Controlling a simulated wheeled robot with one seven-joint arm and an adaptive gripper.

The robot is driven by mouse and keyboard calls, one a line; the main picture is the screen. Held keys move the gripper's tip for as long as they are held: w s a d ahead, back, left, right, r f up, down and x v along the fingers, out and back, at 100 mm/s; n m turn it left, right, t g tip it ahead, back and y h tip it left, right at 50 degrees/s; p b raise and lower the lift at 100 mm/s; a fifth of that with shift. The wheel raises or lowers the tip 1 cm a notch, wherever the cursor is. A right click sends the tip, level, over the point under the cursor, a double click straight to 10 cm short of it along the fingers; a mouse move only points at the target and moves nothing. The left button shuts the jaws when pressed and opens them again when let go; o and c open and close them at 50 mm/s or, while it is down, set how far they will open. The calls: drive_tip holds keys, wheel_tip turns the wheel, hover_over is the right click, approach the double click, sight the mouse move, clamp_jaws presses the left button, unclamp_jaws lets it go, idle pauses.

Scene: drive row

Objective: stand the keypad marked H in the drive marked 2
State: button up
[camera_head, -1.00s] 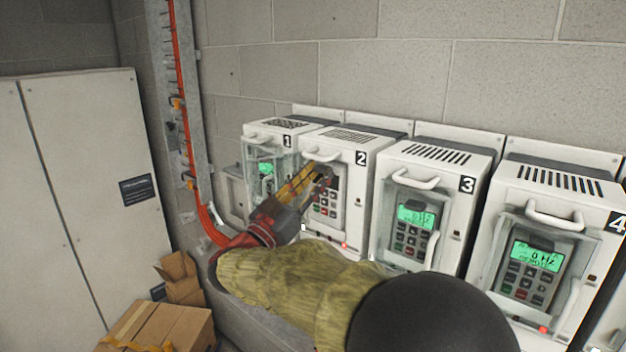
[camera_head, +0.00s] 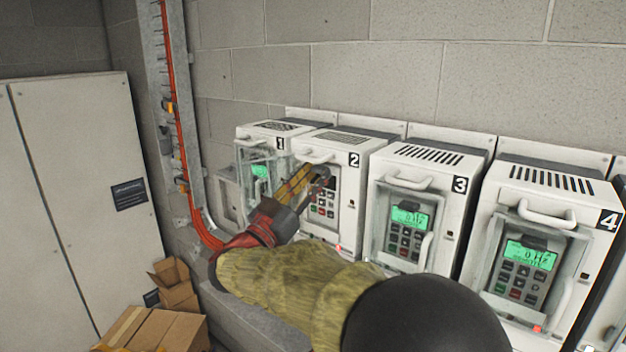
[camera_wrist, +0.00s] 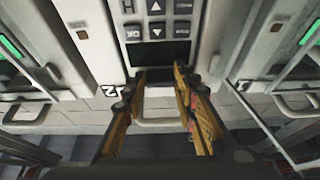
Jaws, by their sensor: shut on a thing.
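The keypad marked H (camera_wrist: 155,32) is at the front of the drive marked 2 (camera_head: 338,148). It also shows in the head view (camera_head: 324,206). The keypad looks upright and in line with the drive's front. I cannot tell whether it is fully seated, as my fingers hide part of it.
Drive 1 (camera_head: 268,130) stands close on the left, drive 3 (camera_head: 432,155) and drive 4 (camera_head: 556,182) on the right, with green-lit screens behind clear covers. White handles project from the drive fronts. Cardboard boxes (camera_head: 165,328) and a grey cabinet (camera_head: 75,200) are at left.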

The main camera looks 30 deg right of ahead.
drive_tip(key=shift+f, duration=0.1)
wheel_tip(320, 180, down, 2)
drive_tip(key=shift+f+b, duration=0.2)
drive_tip(key=shift+b, duration=0.85)
drive_tip(key=o, duration=1.1)
drive_tip(key=shift+o, duration=0.3)
drive_tip(key=shift+f, duration=0.1)
drive_tip(key=v, duration=1.2)
